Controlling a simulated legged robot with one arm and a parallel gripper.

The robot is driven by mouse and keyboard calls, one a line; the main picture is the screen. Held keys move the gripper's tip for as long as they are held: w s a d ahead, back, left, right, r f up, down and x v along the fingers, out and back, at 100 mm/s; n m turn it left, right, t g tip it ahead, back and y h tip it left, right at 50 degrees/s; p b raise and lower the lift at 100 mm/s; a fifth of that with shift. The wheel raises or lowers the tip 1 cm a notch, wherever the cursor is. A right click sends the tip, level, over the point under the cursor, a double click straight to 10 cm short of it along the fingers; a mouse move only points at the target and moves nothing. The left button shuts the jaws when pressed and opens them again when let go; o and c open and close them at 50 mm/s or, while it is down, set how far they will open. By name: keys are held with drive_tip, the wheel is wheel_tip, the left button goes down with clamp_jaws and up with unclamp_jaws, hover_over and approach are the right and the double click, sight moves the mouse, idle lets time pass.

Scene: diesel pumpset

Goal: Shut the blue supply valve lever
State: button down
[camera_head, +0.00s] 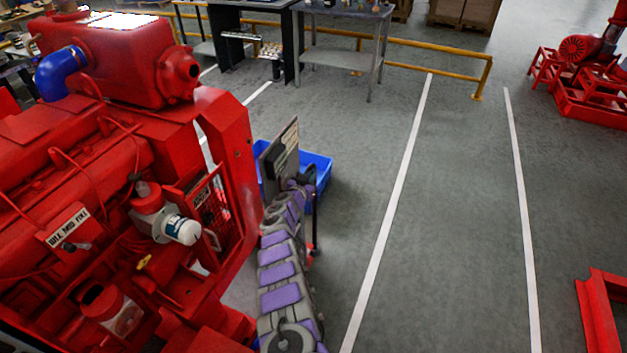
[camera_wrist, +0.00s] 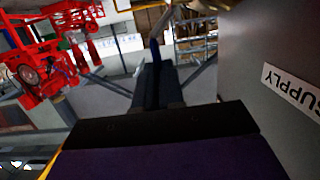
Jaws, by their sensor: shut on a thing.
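The blue supply valve lever (camera_wrist: 155,48) shows as a thin blue strip at the top middle of the wrist view. My gripper (camera_wrist: 157,78) is shut on it, with the dark fingers around its lower part. A grey panel (camera_wrist: 232,75) with a white SUPPLY label (camera_wrist: 290,88) stands close to the right of my gripper; the label looks tilted. In the head view the panel (camera_head: 281,158) stands upright beside the red engine, and my gripper (camera_head: 308,178) is at its right side. The lever cannot be made out there, and the valve body is hidden.
The red diesel engine (camera_head: 85,160) fills the left, close beside my arm. A blue bin (camera_head: 318,166) lies on the floor behind the panel. A yellow rail (camera_head: 430,70) and grey table (camera_head: 345,52) stand behind.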

drive_tip(key=shift+s+a+f+t, duration=0.35)
drive_tip(key=shift+s+f+t, duration=0.25)
drive_tip(key=shift+f+t, duration=0.1)
drive_tip(key=shift+s+h, duration=0.1)
drive_tip(key=shift+h, duration=0.2)
drive_tip(key=c, duration=1.7)
unclamp_jaws()
drive_tip(key=shift+o, duration=1)
drive_tip(key=shift+w+f, duration=0.1)
drive_tip(key=shift+w, duration=0.1)
drive_tip(key=shift+o, duration=1.3)
drive_tip(key=shift+r, duration=0.4)
